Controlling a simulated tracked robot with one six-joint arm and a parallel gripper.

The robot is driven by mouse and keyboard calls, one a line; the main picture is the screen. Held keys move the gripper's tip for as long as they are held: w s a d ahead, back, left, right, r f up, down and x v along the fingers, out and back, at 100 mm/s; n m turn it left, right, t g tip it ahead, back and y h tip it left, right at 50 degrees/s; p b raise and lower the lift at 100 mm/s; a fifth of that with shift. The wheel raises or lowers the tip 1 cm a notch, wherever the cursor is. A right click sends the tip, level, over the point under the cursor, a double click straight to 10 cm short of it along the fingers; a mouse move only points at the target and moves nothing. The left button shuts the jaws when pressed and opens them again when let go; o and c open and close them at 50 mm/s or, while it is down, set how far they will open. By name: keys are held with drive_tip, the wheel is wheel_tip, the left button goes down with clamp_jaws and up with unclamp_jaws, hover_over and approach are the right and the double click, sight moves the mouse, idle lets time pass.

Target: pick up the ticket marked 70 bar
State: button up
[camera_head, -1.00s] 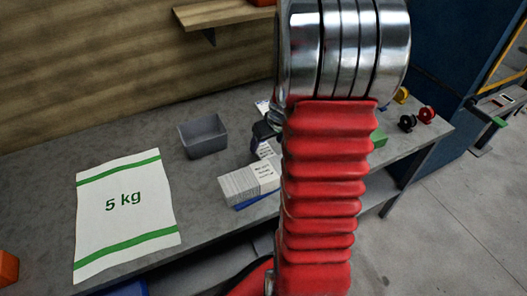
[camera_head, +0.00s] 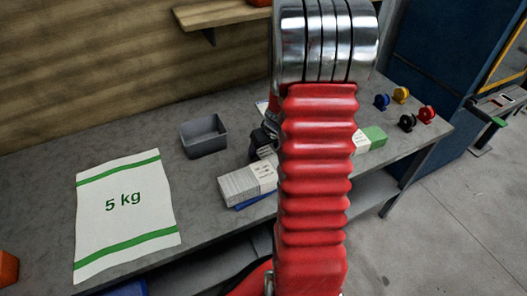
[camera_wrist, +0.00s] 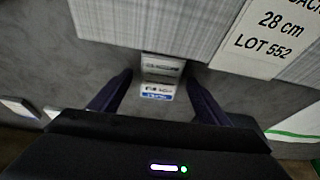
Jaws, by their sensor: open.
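In the wrist view, a small pale card with dark print (camera_wrist: 161,68) stands between and just beyond my fingertips, with a white and blue label (camera_wrist: 157,92) below it. The print is too small to read, so I cannot tell whether either is the ticket marked 70 bar. My gripper (camera_wrist: 160,84) is open, one dark finger on each side, with nothing held. In the head view my gripper (camera_head: 263,140) is a dark shape mostly hidden by my red arm, above the bench behind the white stack. No 70 bar marking is legible in the head view.
A labelled stack (camera_head: 247,184) lies at the bench's front; a "28 cm LOT 552" label (camera_wrist: 270,38) shows close in the wrist view. A grey bin (camera_head: 204,137), a flat 5 kg sack (camera_head: 125,213), a green-ended stack (camera_head: 372,138) and coloured spools (camera_head: 407,122) share the bench.

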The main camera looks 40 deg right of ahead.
sight(265, 152)
drive_tip(key=shift+c, duration=0.4)
drive_tip(key=c, duration=1.1)
drive_tip(key=shift+r, duration=0.15)
wheel_tip(265, 152, up, 10)
drive_tip(key=shift+f, duration=0.15)
